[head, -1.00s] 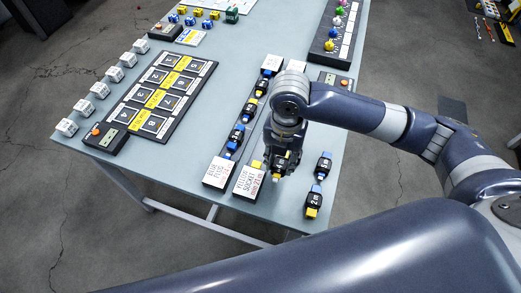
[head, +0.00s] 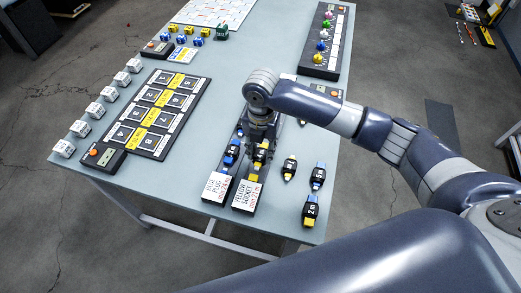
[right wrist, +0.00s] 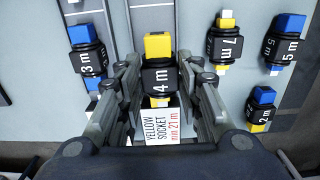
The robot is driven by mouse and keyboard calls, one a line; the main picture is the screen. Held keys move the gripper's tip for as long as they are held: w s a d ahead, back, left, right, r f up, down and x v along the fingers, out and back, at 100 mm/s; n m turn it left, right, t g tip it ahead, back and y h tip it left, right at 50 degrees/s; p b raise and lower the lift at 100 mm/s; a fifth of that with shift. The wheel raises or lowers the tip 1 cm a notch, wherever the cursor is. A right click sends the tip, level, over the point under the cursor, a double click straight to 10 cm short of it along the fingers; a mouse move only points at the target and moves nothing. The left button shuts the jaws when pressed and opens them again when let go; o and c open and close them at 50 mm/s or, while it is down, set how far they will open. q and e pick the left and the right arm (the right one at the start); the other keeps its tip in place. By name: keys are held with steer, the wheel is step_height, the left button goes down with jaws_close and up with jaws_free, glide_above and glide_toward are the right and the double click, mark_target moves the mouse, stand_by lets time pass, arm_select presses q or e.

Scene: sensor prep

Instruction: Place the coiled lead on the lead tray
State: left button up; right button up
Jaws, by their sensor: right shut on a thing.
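My right gripper (head: 262,138) is shut on a coiled black lead marked 4 m with yellow ends (right wrist: 160,75). In the head view, the held lead (head: 261,153) is over the near end of the tray (right wrist: 152,15) whose card reads YELLOW SOCKET min 21 m (head: 248,195). I cannot tell whether the lead touches the tray. In the right wrist view, the fingers (right wrist: 160,82) flank the lead, and the card (right wrist: 163,127) shows below it. The gripper hides much of the tray in the head view. My left gripper is not in view.
The blue plug tray (head: 217,187) lies just left, with a 3 m lead (right wrist: 87,58) on it. To the right, on bare table, are leads marked 7 m (right wrist: 224,45), 5 m (right wrist: 285,45) and 2 m (right wrist: 261,113). A numbered black board (head: 158,115) lies further left.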

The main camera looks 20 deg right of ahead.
mark_target(260, 148)
steer(key=shift+w+d, duration=0.1)
steer(key=shift+w, duration=0.45)
step_height(260, 148, down, 3)
steer(key=shift+w+f+p, duration=0.1)
steer(key=shift+w+p, duration=0.05)
steer(key=shift+p, duration=0.45)
steer(key=shift+f, duration=0.25)
steer(key=shift+f, duration=0.15)
steer(key=o, duration=1.1)
step_height(260, 148, up, 12)
steer(key=shift+r+b, duration=0.2)
steer(key=shift+b, duration=0.45)
